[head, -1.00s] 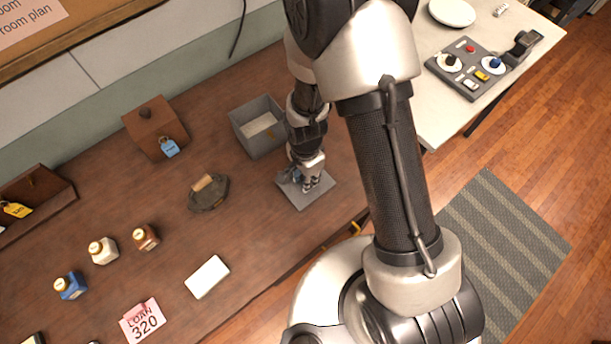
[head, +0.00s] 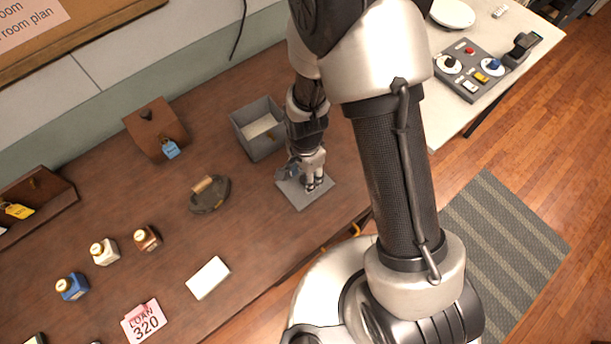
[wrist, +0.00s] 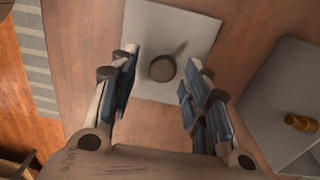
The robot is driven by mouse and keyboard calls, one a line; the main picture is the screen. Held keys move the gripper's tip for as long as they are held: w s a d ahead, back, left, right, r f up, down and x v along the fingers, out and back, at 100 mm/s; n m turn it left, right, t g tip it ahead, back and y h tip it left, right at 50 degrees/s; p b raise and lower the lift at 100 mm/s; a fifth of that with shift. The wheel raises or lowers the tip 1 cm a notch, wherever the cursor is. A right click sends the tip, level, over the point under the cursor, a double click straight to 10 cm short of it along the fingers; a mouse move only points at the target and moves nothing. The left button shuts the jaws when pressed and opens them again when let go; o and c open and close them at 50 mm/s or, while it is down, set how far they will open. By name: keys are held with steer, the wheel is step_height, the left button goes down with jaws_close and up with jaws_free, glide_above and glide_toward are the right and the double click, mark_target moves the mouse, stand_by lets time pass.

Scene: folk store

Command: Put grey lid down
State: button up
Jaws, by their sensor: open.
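The grey lid (head: 306,194) lies flat on the brown wooden table, near its front edge. In the wrist view the lid (wrist: 185,33) is a pale square plate with a round dark knob (wrist: 162,68) at its middle. My gripper (wrist: 158,72) is open, with its two fingers on either side of the knob and apart from it. In the head view my gripper (head: 310,184) is just over the lid and hides part of it. The open grey box (head: 258,128) stands behind and left of the lid.
A dark oval object with a wooden handle (head: 209,194) lies left of the lid. A white card (head: 208,278) lies farther front-left. Bare table separates these.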

step_height(320, 180, up, 19)
steer(key=d+n+t+p, duration=0.1)
steer(key=d+n+p, duration=0.1)
steer(key=d+n, duration=0.1)
steer(key=s+d+r+n+t, duration=0.1)
steer(key=s+d+r+n, duration=0.3)
steer(key=s+r, duration=0.2)
steer(key=s+d+r+n+t, duration=0.2)
steer(key=s+d+r+n, duration=0.2)
steer(key=s+r, duration=0.3)
step_height(320, 180, up, 3)
steer(key=shift+s+r+t, duration=0.2)
steer(key=shift+s+t, duration=0.1)
